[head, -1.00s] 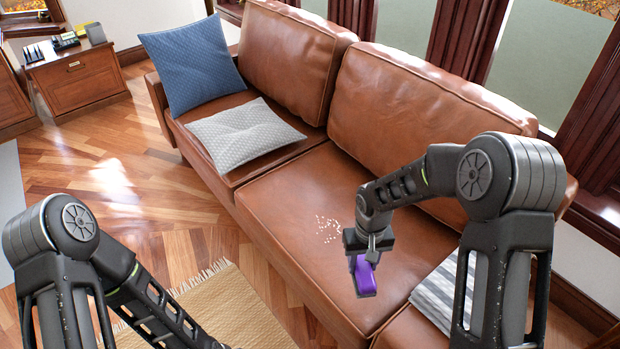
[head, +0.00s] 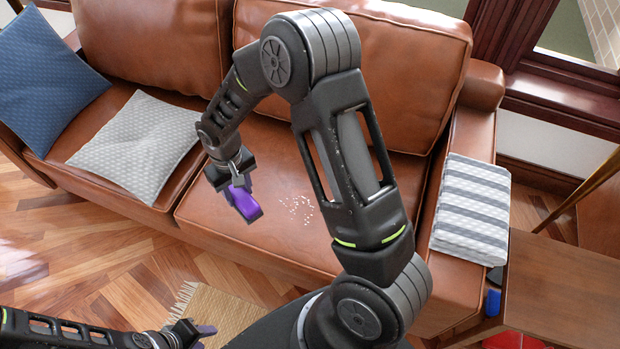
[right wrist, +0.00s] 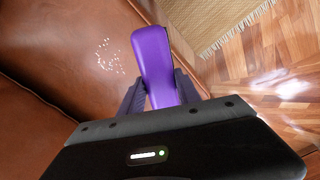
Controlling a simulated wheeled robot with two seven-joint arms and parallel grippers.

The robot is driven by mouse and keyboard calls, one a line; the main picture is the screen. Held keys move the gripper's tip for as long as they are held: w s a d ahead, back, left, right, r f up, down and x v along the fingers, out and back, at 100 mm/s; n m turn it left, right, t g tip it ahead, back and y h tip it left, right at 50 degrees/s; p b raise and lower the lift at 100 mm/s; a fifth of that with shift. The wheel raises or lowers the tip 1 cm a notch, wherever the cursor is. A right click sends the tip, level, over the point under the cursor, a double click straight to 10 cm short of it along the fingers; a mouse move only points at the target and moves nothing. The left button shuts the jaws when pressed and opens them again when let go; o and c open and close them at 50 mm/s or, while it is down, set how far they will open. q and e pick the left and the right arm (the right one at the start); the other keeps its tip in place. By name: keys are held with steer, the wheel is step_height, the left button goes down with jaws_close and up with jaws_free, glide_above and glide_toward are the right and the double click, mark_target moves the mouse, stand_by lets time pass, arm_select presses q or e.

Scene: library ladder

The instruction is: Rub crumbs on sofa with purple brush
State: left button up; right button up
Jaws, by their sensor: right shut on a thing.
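The purple brush (head: 246,205) is held in my right gripper (head: 237,186), just left of the crumbs (head: 297,208) in the head view. In the right wrist view the brush (right wrist: 154,60) sits between both fingers and extends away from the gripper (right wrist: 160,93). Crumbs (right wrist: 110,58) lie there as a pale scatter left of the brush. They are on the brown leather sofa (head: 205,218), on its right seat cushion. Whether the brush touches the leather is unclear. My left gripper (head: 195,333) is low at the bottom edge, partly hidden, its opening unclear.
A grey cushion (head: 135,140) and a blue cushion (head: 45,75) lie on the sofa's left side. A striped folded blanket (head: 470,210) covers the right arm. A wooden table (head: 560,285) stands at the right. A woven rug (head: 215,312) lies on the floor in front.

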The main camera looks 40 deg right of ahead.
arm_select(q)
steer(key=shift+o, duration=0.5)
arm_select(e)
steer(key=shift+d, duration=0.1)
arm_select(q)
step_height(320, 180, down, 18)
steer(key=b, duration=1.7)
steer(key=shift+r+b, duration=0.15)
steer(key=shift+b, duration=0.2)
arm_select(e)
steer(key=s+d+f+m, duration=0.2)
steer(key=d+f+m, duration=0.4)
steer(key=d, duration=0.5)
steer(key=s+d+f+m, duration=0.3)
steer(key=d+f+m, duration=0.4)
steer(key=d, duration=0.5)
steer(key=shift+s, duration=0.3)
steer(key=shift+d, duration=0.1)
